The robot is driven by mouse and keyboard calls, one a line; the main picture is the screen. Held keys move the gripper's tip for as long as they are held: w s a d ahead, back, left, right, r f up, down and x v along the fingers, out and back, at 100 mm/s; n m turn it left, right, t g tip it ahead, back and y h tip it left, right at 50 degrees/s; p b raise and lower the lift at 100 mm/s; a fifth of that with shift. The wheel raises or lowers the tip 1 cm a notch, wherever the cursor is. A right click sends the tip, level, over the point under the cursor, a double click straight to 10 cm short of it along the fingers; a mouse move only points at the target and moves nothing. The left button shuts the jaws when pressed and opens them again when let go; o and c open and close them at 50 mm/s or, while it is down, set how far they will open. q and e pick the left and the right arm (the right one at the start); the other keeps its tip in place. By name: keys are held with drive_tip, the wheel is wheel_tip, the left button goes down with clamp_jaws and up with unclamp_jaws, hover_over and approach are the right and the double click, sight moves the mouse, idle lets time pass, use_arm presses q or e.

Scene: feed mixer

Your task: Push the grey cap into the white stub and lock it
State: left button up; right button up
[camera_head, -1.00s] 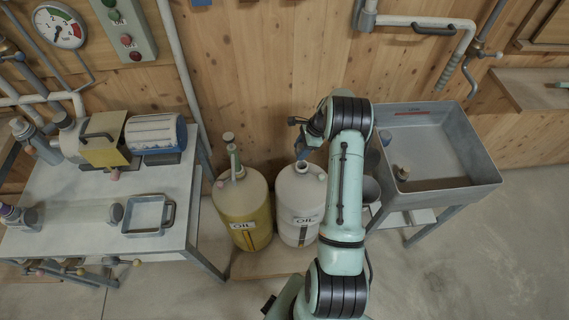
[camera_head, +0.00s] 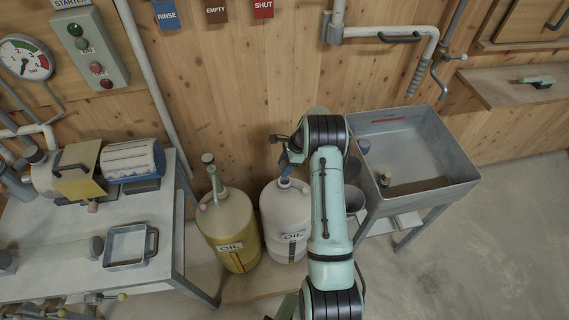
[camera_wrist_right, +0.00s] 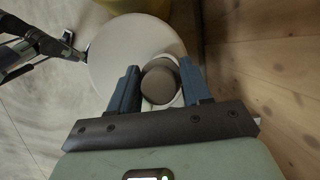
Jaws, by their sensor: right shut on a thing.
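The grey cap (camera_wrist_right: 160,82) is round and sits between the two blue fingers of my right gripper (camera_wrist_right: 158,88), which is shut on it. In the head view my right gripper (camera_head: 284,166) points down over the top of the white oil container (camera_head: 285,215). A pale rim, apparently the white stub (camera_wrist_right: 178,101), shows just beside the cap in the wrist view, mostly hidden under it. I cannot tell how deep the cap sits or whether it is locked. My left gripper is not in view.
A yellow oil container (camera_head: 230,230) stands close on the left. A metal sink (camera_head: 440,180) is on the right, with a bucket (camera_head: 354,199) below it. A metal table (camera_head: 60,270) with a motor is at the far left. The wooden wall (camera_head: 225,90) is close behind.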

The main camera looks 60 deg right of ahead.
drive_tip(key=shift+f+b, duration=0.65)
drive_tip(key=shift+f, duration=1)
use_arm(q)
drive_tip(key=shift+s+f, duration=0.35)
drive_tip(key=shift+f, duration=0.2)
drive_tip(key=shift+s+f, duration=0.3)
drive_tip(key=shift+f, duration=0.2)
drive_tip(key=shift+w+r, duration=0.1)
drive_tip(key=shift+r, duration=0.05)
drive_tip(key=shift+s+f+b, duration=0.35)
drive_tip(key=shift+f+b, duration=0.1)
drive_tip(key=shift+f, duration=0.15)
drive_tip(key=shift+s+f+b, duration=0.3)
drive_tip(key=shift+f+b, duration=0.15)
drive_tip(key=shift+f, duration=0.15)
use_arm(e)
drive_tip(key=shift+f, duration=1.75)
drive_tip(key=o, duration=1.2)
drive_tip(key=v, duration=1.3)
drive_tip(key=shift+d+r, duration=0.1)
drive_tip(key=shift+r, duration=0.1)
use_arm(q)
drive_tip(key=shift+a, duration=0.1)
use_arm(e)
drive_tip(key=shift+f, duration=0.1)
